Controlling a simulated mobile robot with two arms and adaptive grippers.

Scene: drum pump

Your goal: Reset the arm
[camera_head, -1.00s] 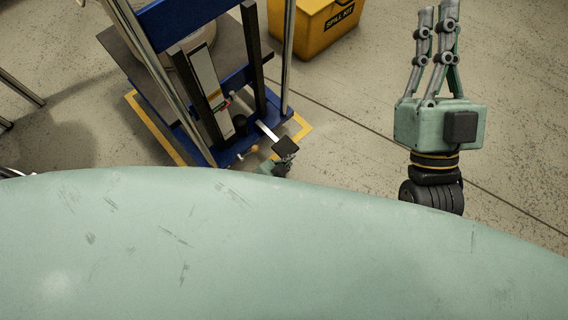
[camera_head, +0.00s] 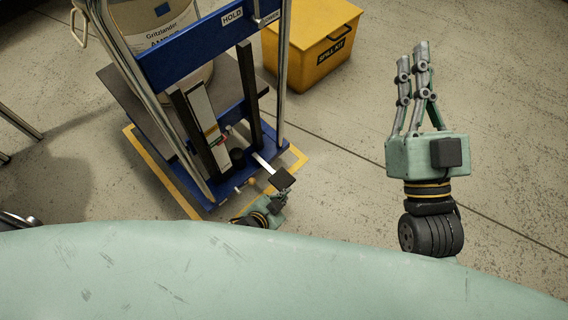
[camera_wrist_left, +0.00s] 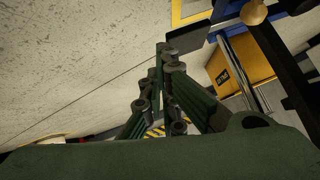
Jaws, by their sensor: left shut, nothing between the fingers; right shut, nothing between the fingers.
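My left gripper (camera_head: 279,197) is low beside the black pedal pad (camera_head: 283,179) on the silver lever of the blue lift. Its fingers are shut and empty; they are small and partly hidden by the pad in the head view. In the left wrist view the shut fingertips (camera_wrist_left: 165,52) are close to the black pad (camera_wrist_left: 190,38); I cannot tell whether they touch. My right gripper (camera_head: 412,57) is raised over bare floor at the right, pointing away from me, shut and empty.
The blue lift frame (camera_head: 200,55) with a HOLD label stands ahead, carrying a pale drum (camera_head: 160,22). A yellow spill kit box (camera_head: 315,40) is behind it at right. Yellow tape (camera_head: 150,165) outlines the lift. The floor at right is clear.

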